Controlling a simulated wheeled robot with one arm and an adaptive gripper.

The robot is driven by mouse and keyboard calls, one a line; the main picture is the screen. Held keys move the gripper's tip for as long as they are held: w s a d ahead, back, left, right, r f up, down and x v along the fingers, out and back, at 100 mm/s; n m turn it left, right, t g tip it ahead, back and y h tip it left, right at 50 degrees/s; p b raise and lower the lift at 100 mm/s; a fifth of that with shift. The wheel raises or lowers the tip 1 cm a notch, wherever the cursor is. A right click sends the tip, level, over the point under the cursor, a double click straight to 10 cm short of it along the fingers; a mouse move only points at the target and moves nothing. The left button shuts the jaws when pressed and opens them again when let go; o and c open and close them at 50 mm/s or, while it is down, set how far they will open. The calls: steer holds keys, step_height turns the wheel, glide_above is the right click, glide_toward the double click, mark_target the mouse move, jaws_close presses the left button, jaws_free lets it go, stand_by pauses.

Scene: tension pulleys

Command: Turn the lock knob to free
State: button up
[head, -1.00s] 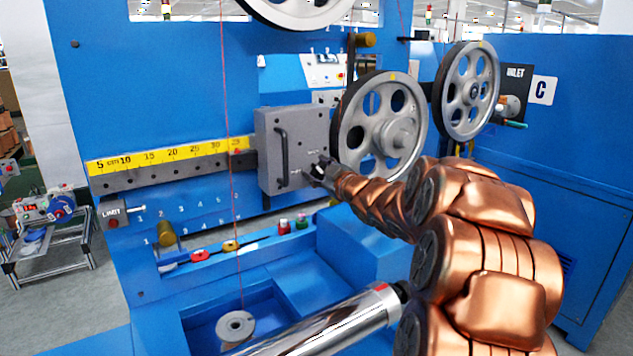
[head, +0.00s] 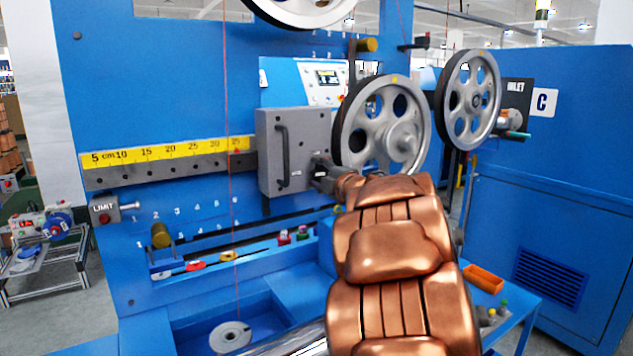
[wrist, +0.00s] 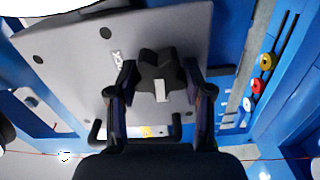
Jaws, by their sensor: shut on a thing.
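The lock knob (wrist: 160,72) is a black, lobed star knob with a white bar mark on the face of a grey carriage box (head: 291,130). In the wrist view it sits between the two fingers of my gripper (wrist: 158,84), and the white bar points down toward the palm. My gripper is shut on the knob. In the head view my gripper (head: 323,174) meets the lower right of the grey box and hides most of the knob. A white label (wrist: 117,57) shows beside the knob in the wrist view, too blurred to read.
The box, with a black handle (head: 282,156), sits on a rail with a yellow scale (head: 168,153). A large grey pulley (head: 385,125) stands close to the right of my gripper. Red and yellow knobs (wrist: 254,86) show at the right in the wrist view.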

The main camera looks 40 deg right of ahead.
steer(key=shift+n+b, duration=0.3)
steer(key=shift+n, duration=0.3)
steer(key=o, duration=1.2)
steer(key=shift+c, duration=0.2)
steer(key=shift+s, duration=0.15)
steer(key=s, duration=1.1)
steer(key=shift+s+a, duration=0.3)
steer(key=shift+s, duration=0.05)
steer(key=shift+a, duration=0.1)
